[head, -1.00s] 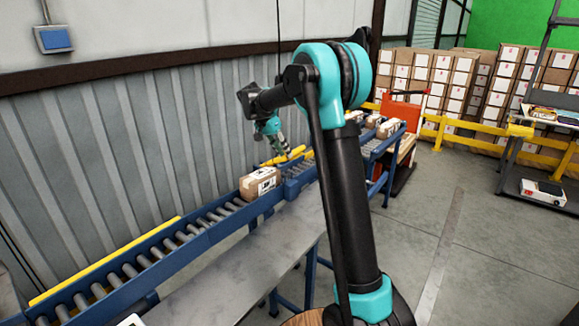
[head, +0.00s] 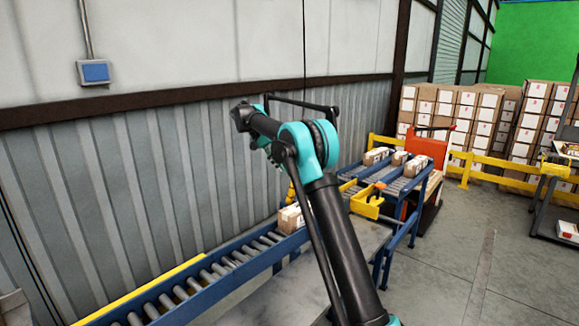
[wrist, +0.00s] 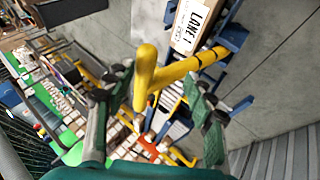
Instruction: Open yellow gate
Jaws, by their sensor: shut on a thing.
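The yellow gate (wrist: 178,70) is a thick yellow bar with a rounded upright handle in the wrist view. Its handle stands between the two dark green fingers of my gripper (wrist: 157,84), which is shut on it. In the head view a small yellow piece (head: 292,192) shows beside my arm, just above a carton on the conveyor. My arm hides my gripper and most of the gate there.
A carton (head: 290,218) sits on the roller conveyor (head: 215,262); a carton marked LANE 1 (wrist: 190,25) shows close to the gate. A yellow bracket (head: 366,205) stands at the conveyor's side. More cartons (head: 398,158) lie farther along. The corrugated wall (head: 130,170) runs close behind.

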